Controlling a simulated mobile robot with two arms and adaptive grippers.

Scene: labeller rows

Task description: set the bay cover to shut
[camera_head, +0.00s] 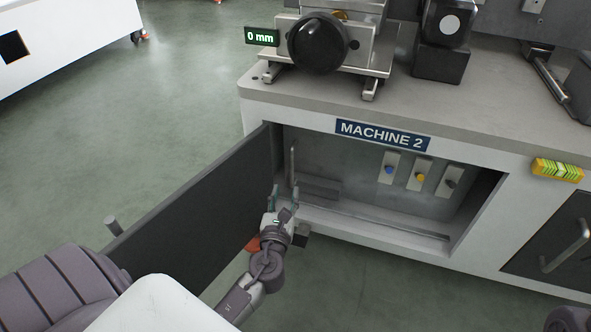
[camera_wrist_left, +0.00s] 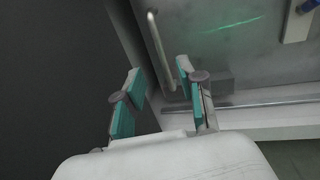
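The bay cover (camera_head: 195,215) is a dark grey panel hinged at the left edge of the bay under the MACHINE 2 label. It stands wide open, swung out toward me. My left gripper (camera_head: 285,197) is at the bay's left side, close to the cover's inner face near the hinge. In the left wrist view the cover (camera_wrist_left: 50,80) fills the left side, and the teal-padded fingers (camera_wrist_left: 160,88) are apart with nothing between them. Part of my right arm shows at the bottom right edge; its fingers cannot be made out.
The open bay (camera_head: 345,170) holds a vertical metal rod (camera_head: 292,165) at the left and several switches with coloured knobs. A closed dark panel with a handle (camera_head: 565,245) is at the right. A yellow level (camera_head: 557,169) is on the machine front. Open floor lies left.

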